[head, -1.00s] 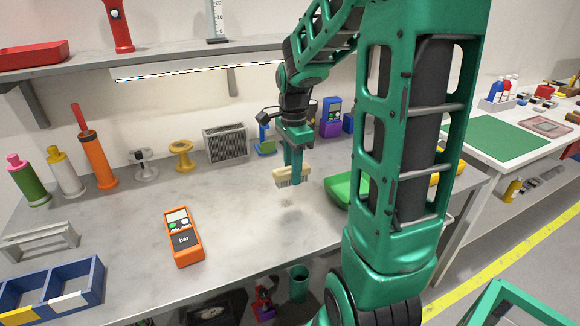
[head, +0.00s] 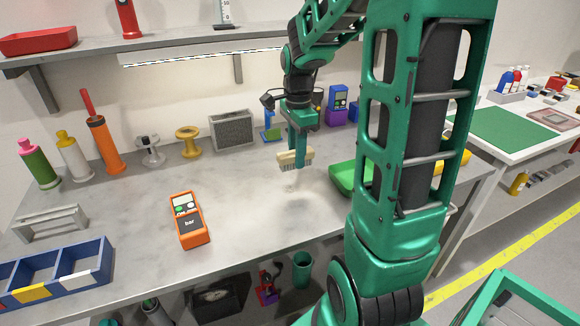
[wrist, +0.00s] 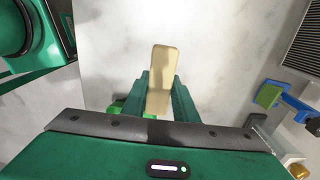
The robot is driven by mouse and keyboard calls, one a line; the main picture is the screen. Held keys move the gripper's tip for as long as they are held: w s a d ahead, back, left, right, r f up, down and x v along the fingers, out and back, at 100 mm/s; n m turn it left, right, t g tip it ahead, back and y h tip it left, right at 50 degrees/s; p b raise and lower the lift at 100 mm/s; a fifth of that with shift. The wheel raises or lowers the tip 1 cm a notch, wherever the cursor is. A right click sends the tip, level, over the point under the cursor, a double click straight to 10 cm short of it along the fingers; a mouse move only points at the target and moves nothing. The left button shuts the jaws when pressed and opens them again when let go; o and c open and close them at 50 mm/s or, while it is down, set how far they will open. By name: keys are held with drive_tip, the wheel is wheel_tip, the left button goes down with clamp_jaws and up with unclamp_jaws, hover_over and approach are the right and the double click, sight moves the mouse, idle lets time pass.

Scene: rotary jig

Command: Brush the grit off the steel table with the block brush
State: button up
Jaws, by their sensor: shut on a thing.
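My gripper (head: 299,148) is shut on the block brush (head: 287,163), a pale block with light bristles pointing down. The brush is held over the steel table (head: 120,215), right of the orange meter. A gap seems to show under the bristles, but I cannot tell its exact height. The wrist view shows the pale block of the brush (wrist: 163,65) between my gripper's fingers (wrist: 158,92). A faint greyish patch lies on the table below and right of the brush; I cannot make out single grains of grit.
A green tray (head: 346,178) sits right of the brush, partly behind my arm. The orange meter (head: 188,220) lies at left centre. Spools, bottles and a grey grille box (head: 232,130) line the back. A blue bin (head: 60,272) stands at front left. Table between is clear.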

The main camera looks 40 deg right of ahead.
drive_tip(key=shift+f, duration=3.85)
drive_tip(key=shift+w+a, duration=0.3)
drive_tip(key=shift+a, duration=0.7)
drive_tip(key=shift+w+a, duration=0.25)
drive_tip(key=shift+a, duration=0.7)
clamp_jaws()
drive_tip(key=shift+s+d+f, duration=0.1)
drive_tip(key=shift+d+f, duration=0.05)
drive_tip(key=shift+d, duration=0.1)
drive_tip(key=shift+s+d, duration=0.25)
drive_tip(key=shift+d, duration=0.6)
drive_tip(key=shift+s+d, duration=0.2)
drive_tip(key=shift+d, duration=0.6)
drive_tip(key=shift+d+r, duration=0.25)
drive_tip(key=shift+r, duration=0.85)
drive_tip(key=shift+s+a+r, duration=0.1)
drive_tip(key=shift+r, duration=0.25)
drive_tip(key=shift+a+r, duration=0.15)
drive_tip(key=shift+r, duration=2.5)
